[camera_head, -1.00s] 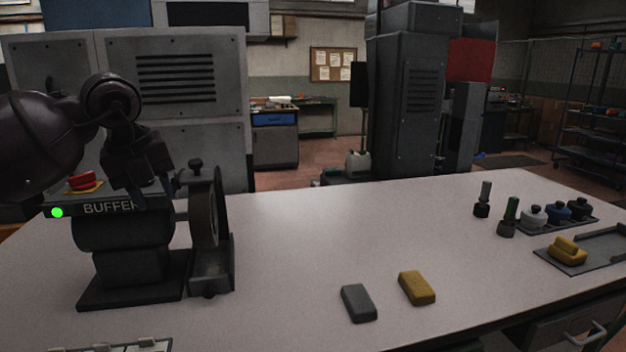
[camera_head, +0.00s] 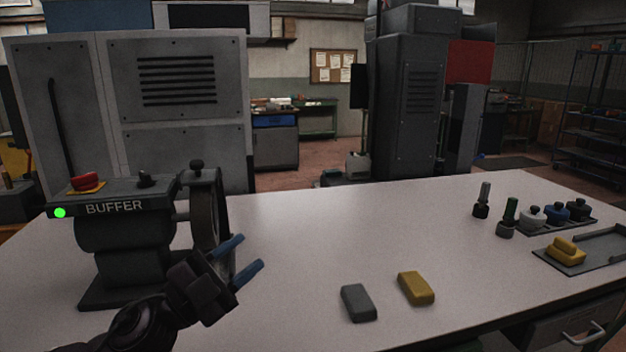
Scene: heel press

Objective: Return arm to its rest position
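My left gripper (camera_head: 251,257) is low in front of the buffer machine, over the table's front left part. Its two blue fingers are apart with nothing between them, and they point up and to the right. My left arm comes in from the bottom left edge. The buffer (camera_head: 118,235) stands at the left of the table, with a red button (camera_head: 87,181) on top and a lit green light (camera_head: 60,213). Its wheel (camera_head: 204,218) is partly hidden behind the gripper. My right gripper is not in view.
A grey block (camera_head: 358,303) and a yellow block (camera_head: 416,288) lie at the table's front middle. Several small bottles and brushes, including a green-topped one (camera_head: 509,216), stand at the right. The table's middle is clear.

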